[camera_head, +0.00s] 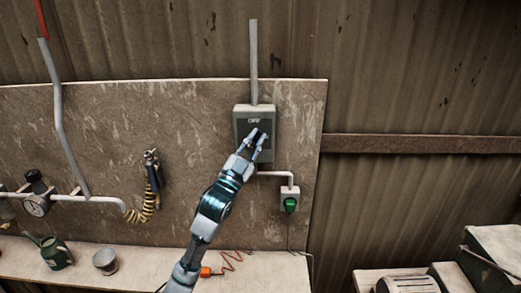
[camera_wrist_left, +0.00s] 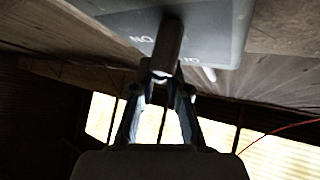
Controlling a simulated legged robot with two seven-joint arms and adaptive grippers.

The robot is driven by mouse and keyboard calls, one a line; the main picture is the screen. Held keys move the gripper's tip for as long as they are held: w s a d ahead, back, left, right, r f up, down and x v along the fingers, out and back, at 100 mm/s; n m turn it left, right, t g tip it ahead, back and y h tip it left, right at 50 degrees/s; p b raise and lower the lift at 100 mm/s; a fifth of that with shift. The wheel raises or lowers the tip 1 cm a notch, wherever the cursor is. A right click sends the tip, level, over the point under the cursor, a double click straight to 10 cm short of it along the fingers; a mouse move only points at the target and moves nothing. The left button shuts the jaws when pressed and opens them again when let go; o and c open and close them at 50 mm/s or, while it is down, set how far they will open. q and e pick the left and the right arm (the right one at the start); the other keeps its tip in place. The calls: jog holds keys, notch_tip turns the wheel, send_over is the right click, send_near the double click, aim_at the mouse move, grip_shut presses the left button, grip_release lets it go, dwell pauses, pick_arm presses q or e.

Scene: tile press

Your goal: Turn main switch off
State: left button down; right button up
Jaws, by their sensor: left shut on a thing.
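The main switch box (camera_head: 243,113) is a grey box with "OFF" lettering near its top, fixed to the wall board. My left gripper (camera_head: 257,141) is at the front of the box in the head view and covers its middle. In the left wrist view my left gripper (camera_wrist_left: 160,85) is shut on the switch handle (camera_wrist_left: 168,43), a dark bar that sticks out from the box face (camera_wrist_left: 215,25). "ON" lettering shows beside the handle there. The handle's exact setting is hard to tell. My right gripper is not in view.
A small box with a green button (camera_head: 290,204) hangs at the lower right of the switch box. A hose (camera_head: 150,200), a gauge (camera_head: 37,206), a green can (camera_head: 56,252) and a cup (camera_head: 106,261) are at the left.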

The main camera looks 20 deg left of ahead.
pick_arm(q)
jog(key=n+y, duration=0.1)
jog(key=n+t+y, duration=0.1)
jog(key=n, duration=0.1)
jog(key=n+y+b, duration=0.1)
jog(key=shift+a+f+n+t+y, duration=0.25)
jog(key=shift+a+n+t+y, duration=0.05)
jog(key=shift+n+t, duration=0.1)
jog(key=shift+a+r+n+t+y, duration=0.15)
jog(key=shift+n+t+y, duration=0.1)
jog(key=shift+n+y, duration=0.75)
jog(key=shift+a+n+t+y, duration=0.2)
jog(key=shift+n+y, duration=0.75)
jog(key=shift+n, duration=0.1)
jog(key=shift+a+r+n+t+y, duration=0.15)
jog(key=shift+n+t+y, duration=0.1)
jog(key=shift+n+y, duration=0.75)
jog(key=shift+s+n+y, duration=0.1)
jog(key=shift+n+y, duration=0.35)
jog(key=c, duration=1.2)
grip_release()
jog(key=shift+a, duration=0.1)
jog(key=shift+o, duration=0.2)
jog(key=a+v, duration=0.1)
jog(key=v, duration=1.1)
jog(key=shift+d, duration=0.5)
jog(key=shift+f, duration=0.15)
